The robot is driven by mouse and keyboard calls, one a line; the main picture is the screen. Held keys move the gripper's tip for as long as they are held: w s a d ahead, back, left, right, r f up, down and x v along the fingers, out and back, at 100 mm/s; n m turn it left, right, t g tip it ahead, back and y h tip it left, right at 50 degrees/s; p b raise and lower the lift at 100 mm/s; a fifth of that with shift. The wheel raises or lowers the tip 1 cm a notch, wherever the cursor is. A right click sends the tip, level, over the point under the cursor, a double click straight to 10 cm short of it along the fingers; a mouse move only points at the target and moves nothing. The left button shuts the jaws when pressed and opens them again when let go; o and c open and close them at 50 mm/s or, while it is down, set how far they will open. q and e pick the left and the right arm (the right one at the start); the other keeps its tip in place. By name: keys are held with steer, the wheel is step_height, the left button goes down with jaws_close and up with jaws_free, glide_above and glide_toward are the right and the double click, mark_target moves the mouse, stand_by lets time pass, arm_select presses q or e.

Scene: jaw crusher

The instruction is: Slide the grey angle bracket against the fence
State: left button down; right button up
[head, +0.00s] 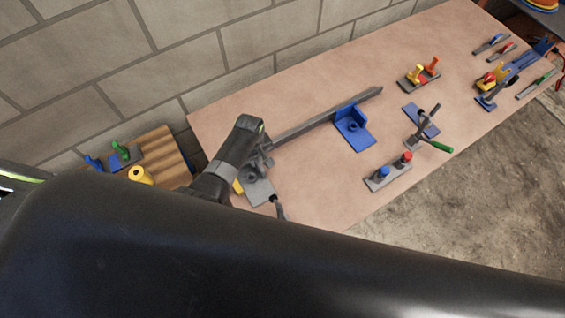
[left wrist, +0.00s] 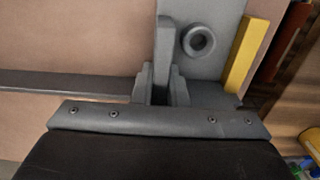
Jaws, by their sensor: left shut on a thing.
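The grey angle bracket (head: 258,192) lies at the near left part of the table, with a flat plate, a round boss and an upright web. In the left wrist view the bracket's plate (left wrist: 213,68) shows with its ring-shaped boss. My left gripper (head: 262,160) is over the bracket, and its fingers (left wrist: 163,85) are shut on the upright web. The fence (head: 325,116) is a long dark grey bar along the back of the table; it also shows in the left wrist view (left wrist: 70,84). The gripper hides whether bracket and fence touch. My right gripper is not in view.
A yellow block (head: 238,187) stands along the bracket's side. A blue angle bracket (head: 355,135) sits by the fence further right. Bare tabletop lies between.

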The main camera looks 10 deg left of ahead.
arm_select(q)
steer(key=c, duration=1.4)
jaws_free()
steer(key=shift+a, duration=0.15)
steer(key=shift+o, duration=0.2)
step_height(320, 180, up, 3)
steer(key=p, duration=0.2)
steer(key=shift+r+p, duration=0.1)
steer(key=shift+p, duration=0.3)
steer(key=shift+r, duration=2.4)
